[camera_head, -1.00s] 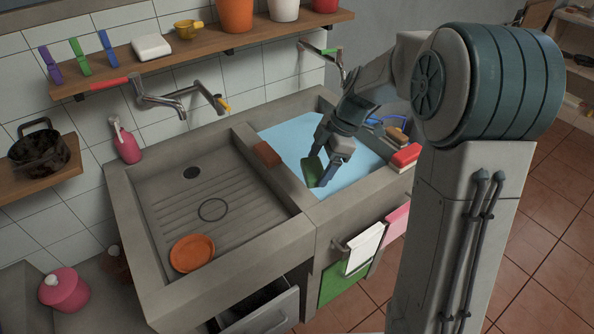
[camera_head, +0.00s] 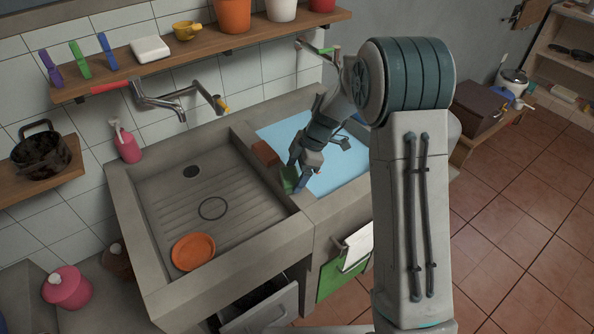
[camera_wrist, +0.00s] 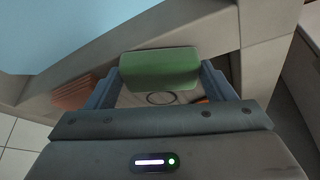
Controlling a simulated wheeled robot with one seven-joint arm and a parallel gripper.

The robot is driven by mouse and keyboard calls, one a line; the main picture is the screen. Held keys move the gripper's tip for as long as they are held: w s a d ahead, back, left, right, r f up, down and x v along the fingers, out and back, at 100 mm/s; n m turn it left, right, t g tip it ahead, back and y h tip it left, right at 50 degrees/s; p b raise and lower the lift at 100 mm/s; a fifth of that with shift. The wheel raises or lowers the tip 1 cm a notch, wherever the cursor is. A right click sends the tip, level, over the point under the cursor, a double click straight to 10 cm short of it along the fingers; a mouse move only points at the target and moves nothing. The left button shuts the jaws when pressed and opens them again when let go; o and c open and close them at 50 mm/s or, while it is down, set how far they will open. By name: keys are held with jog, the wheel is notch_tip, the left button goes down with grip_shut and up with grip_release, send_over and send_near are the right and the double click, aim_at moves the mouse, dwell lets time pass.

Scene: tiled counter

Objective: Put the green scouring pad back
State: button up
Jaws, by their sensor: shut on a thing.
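The green scouring pad (camera_wrist: 160,69) is held between the two fingers of my gripper in the wrist view. In the head view the pad (camera_head: 289,181) shows at the fingertips of my gripper (camera_head: 294,178), over the left side of the blue-filled basin (camera_head: 345,165), near the divider between the two basins. My gripper is shut on the pad. My arm hides the right part of the blue basin.
A brown-red block (camera_head: 265,153) sits on the divider, close to the pad. The left basin (camera_head: 215,185) holds an orange dish (camera_head: 193,251). A faucet (camera_head: 160,100) and a shelf (camera_head: 200,50) are on the wall behind. A white cloth (camera_head: 357,245) hangs at the front.

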jog(key=shift+f, duration=0.15)
jog(key=o, duration=1.1)
jog(key=b+v, duration=0.2)
jog(key=v, duration=1)
jog(key=s+d+r+m+t+h, duration=0.1)
jog(key=s+d+m, duration=0.2)
jog(key=s+m, duration=0.4)
jog(key=s+d+r+m+t+h, duration=0.1)
jog(key=s+d+m+h, duration=0.1)
jog(key=s+m, duration=0.4)
jog(key=s+d+r+m+t+h, duration=0.1)
jog(key=s+d+m, duration=0.3)
jog(key=s, duration=0.9)
jog(key=shift+s+d+r+m+t+h+p, duration=0.1)
jog(key=shift+d+r+m+t+h+p, duration=0.1)
jog(key=shift+m, duration=0.7)
jog(key=shift+s+d+r+m+t+h+p, duration=0.1)
jog(key=shift+d+r+m, duration=0.1)
jog(key=shift+m, duration=0.7)
